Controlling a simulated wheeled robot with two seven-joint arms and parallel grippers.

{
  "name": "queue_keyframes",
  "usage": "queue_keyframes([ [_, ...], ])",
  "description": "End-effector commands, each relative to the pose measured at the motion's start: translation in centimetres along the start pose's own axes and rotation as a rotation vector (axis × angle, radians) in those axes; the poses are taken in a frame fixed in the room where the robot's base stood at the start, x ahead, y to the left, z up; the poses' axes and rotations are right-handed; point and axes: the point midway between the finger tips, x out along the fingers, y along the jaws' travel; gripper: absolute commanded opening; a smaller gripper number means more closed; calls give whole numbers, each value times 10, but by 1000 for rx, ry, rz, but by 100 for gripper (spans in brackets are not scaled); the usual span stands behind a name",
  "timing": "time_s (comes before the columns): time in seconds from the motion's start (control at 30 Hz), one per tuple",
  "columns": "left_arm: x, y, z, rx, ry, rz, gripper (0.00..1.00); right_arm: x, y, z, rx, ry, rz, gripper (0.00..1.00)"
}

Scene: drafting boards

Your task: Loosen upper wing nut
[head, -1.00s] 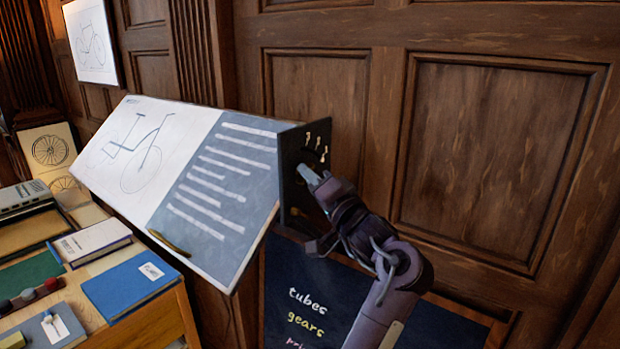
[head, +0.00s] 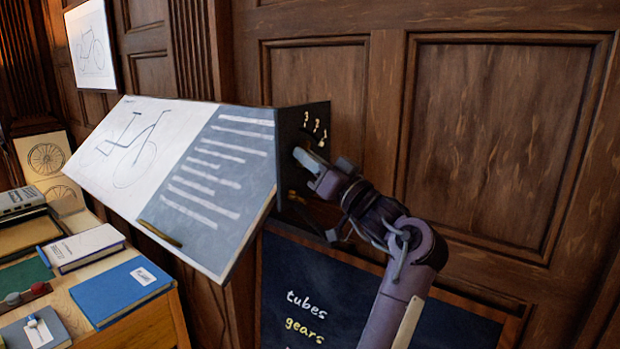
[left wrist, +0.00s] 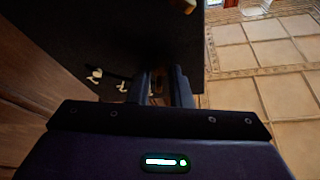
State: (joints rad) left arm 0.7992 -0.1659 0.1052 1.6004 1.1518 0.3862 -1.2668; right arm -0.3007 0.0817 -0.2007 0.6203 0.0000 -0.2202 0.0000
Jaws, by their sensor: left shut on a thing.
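The tilted drafting board (head: 128,170) has a dark side panel (head: 318,112) at its right end. My left gripper (head: 303,158) is at the middle of this panel, its fingers closed against the panel face. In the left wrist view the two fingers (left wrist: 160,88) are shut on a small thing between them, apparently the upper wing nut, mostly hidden. A small brass piece (head: 294,197) shows below the gripper on the panel, possibly the lower wing nut; a yellowish piece also shows at the top of the left wrist view (left wrist: 188,5). My right gripper is not in view.
Several small pale hook-like marks (head: 315,127) sit on the panel just above the gripper. Wood wall panelling (head: 505,140) stands close behind. A dark lettered board (head: 300,275) is below. A desk with a blue book (head: 120,291) is at lower left.

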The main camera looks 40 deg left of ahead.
Motion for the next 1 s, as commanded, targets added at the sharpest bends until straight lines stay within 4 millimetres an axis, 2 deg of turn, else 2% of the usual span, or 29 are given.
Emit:
queue_keyframes([
  [0.03,-2,3,6,-44,-2,-17,0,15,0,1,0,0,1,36],
  [0.1,-2,3,6,-105,-2,-43,0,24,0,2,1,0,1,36],
  [0.5,-1,5,3,-454,-2,-187,0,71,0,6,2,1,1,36],
  [0.7,0,6,0,-629,-4,-259,0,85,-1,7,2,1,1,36],
  [1.0,1,6,-4,-858,-3,-353,0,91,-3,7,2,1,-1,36],
])
